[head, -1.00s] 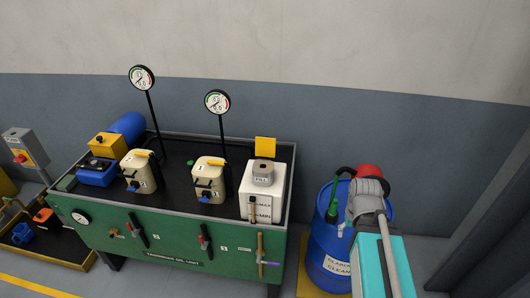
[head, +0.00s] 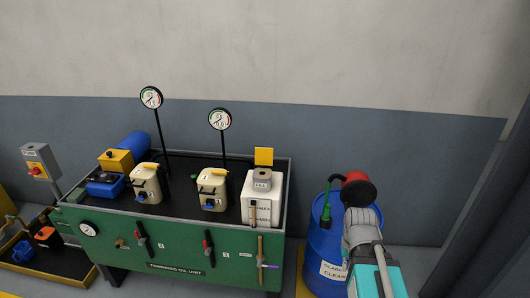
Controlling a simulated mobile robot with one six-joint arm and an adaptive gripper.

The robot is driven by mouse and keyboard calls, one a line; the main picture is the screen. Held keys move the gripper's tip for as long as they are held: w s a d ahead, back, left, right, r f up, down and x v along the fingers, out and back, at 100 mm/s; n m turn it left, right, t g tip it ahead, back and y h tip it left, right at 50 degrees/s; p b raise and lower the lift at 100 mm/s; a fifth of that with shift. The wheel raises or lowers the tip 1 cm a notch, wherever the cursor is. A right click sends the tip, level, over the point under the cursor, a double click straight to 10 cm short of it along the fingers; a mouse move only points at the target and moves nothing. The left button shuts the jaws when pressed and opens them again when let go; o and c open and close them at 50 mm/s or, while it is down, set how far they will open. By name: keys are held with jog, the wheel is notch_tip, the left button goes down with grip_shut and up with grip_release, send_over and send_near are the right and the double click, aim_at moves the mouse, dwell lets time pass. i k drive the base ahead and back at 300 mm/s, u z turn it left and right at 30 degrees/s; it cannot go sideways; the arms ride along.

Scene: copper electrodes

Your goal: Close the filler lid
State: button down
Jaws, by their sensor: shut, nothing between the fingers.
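The filler lid (head: 264,156) is a yellow square plate standing upright, open, behind the grey filler neck (head: 262,176) marked FILL. The neck sits on top of a white tank (head: 262,208) at the right end of the green oil unit. My arm's grey wrist and dark round end cap show at the right, in front of a blue drum and apart from the lid. My gripper's fingers cannot be made out; they are out of view or hidden by the wrist.
The green oil unit (head: 185,248) carries two cream canisters (head: 146,183), (head: 211,188) and two gauges on thin posts (head: 151,97), (head: 220,119) left of the tank. A blue drum (head: 323,245) with a green hand pump (head: 326,211) stands at the right. Air above the lid looks clear.

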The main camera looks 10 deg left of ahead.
aim_at(264, 156)
jog(key=k, duration=0.15)
jog(key=u, duration=0.4)
jog(key=i, duration=1.05)
jog(key=z, duration=0.3)
